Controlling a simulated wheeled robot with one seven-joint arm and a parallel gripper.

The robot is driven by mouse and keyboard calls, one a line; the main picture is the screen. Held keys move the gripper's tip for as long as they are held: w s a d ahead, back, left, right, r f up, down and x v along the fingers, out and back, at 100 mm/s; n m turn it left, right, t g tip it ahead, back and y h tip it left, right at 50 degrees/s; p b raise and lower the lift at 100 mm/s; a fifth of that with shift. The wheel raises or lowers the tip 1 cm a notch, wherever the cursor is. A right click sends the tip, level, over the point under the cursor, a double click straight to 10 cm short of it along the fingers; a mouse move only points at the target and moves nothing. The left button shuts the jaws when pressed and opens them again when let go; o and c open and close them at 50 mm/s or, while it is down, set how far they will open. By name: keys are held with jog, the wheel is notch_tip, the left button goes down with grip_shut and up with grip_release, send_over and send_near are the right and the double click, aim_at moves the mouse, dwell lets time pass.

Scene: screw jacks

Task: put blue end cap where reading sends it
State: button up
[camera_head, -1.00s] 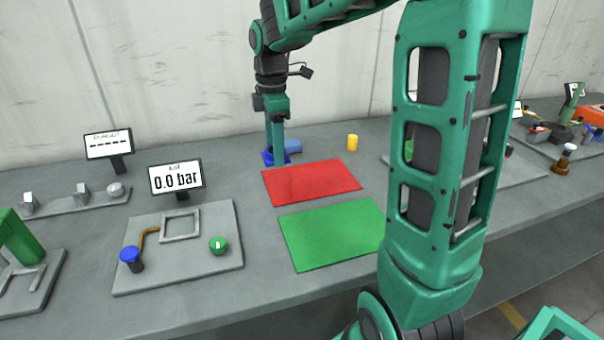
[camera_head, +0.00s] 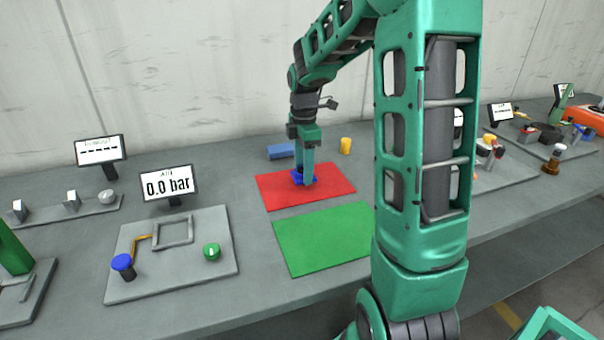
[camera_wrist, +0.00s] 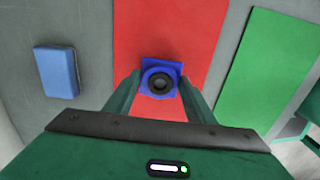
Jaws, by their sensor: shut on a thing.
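The blue end cap (camera_head: 298,177) is between the fingers of my gripper (camera_head: 307,181), at the red mat (camera_head: 333,184). In the wrist view the cap (camera_wrist: 148,90) shows as a blue square with a dark round ring in its middle, and my gripper (camera_wrist: 160,88) is shut on it over the red mat (camera_wrist: 190,20). I cannot tell whether the cap touches the mat. The green mat (camera_head: 322,238) lies in front of the red one, bare. A display (camera_head: 168,183) at the left reads 0.0 bar.
A blue block (camera_head: 281,151) and a yellow cylinder (camera_head: 345,146) stand behind the red mat. A plate (camera_head: 140,285) with a blue knob, a square frame and a green button lies at left. Another display (camera_head: 100,150) shows dashes.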

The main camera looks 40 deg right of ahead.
jog(key=shift+f, duration=0.85)
jog(key=o, duration=1.4)
jog(key=shift+f, duration=0.1)
notch_tip(320, 180, up, 11)
jog(key=shift+r, duration=0.1)
jog(key=s+a+f+m, duration=0.1)
jog(key=s+f+m, duration=0.1)
jog(key=s+m, duration=0.5)
jog(key=s+a+f+m, duration=0.1)
jog(key=s+f+m, duration=0.1)
jog(key=s+m, duration=0.5)
jog(key=s+a+f+m, duration=0.1)
jog(key=s+m, duration=0.6)
jog(key=s, duration=0.8)
jog(key=shift+s+f, duration=0.3)
jog(key=shift+f, duration=0.1)
